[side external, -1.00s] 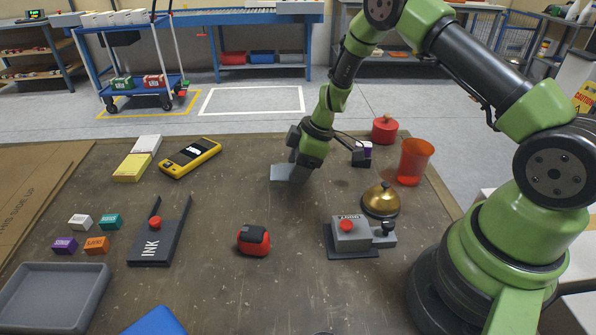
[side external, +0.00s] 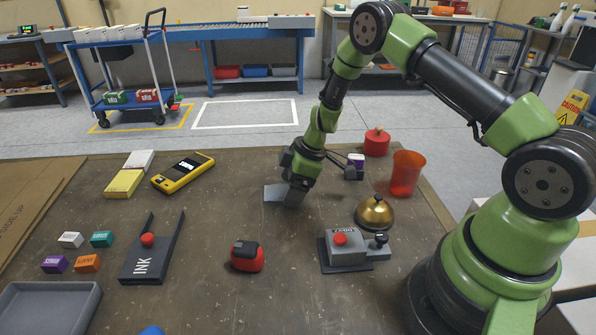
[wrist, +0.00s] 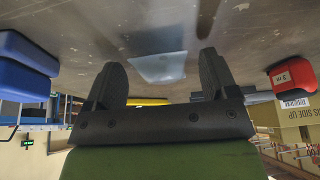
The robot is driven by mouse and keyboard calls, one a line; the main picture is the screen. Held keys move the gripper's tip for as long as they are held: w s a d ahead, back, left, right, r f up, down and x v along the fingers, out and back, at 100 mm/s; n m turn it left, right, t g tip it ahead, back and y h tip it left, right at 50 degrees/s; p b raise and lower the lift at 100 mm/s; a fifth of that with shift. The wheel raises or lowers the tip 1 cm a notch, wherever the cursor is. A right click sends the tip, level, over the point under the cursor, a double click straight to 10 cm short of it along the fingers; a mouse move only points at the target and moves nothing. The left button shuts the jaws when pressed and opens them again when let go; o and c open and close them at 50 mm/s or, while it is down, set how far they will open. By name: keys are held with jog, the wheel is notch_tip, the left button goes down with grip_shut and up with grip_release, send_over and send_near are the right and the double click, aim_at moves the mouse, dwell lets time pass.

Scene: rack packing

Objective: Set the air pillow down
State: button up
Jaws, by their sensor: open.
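The air pillow (side external: 274,193) is a pale grey-blue, flat-looking piece on the brown table, just left of my gripper (side external: 296,194) in the side external view. My gripper is low over the table, and one finger hides part of the pillow's right side there. In the wrist view the pillow (wrist: 158,67) lies on the table surface, framed between my two spread fingers. A gap shows between each finger and the pillow. My gripper (wrist: 160,76) is open and holds nothing.
A gold bell (side external: 374,213), orange cup (side external: 405,174) and red lidded pot (side external: 376,143) stand to the right. A grey stamping device (side external: 347,255) and red tape measure (side external: 246,258) sit nearer. A yellow handheld device (side external: 183,172) lies left. Table between that and the pillow is clear.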

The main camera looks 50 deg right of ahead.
jog(key=s+r+m+t, duration=0.1)
jog(key=s+r+m, duration=0.15)
jog(key=r, duration=0.75)
jog(key=s+r+m, duration=0.1)
jog(key=s+r, duration=0.3)
jog(key=r, duration=0.7)
jog(key=s+a+r+m+t, duration=0.1)
jog(key=s+a+r+m, duration=0.1)
jog(key=s, duration=0.3)
jog(key=s+a+r+m+t, duration=0.1)
jog(key=s+a+r+m, duration=0.1)
jog(key=s+r+m, duration=0.2)
jog(key=s+a+r+m+t+h, duration=0.1)
jog(key=s+a+r+m, duration=0.2)
jog(key=s, duration=0.5)
jog(key=shift+s, duration=0.15)
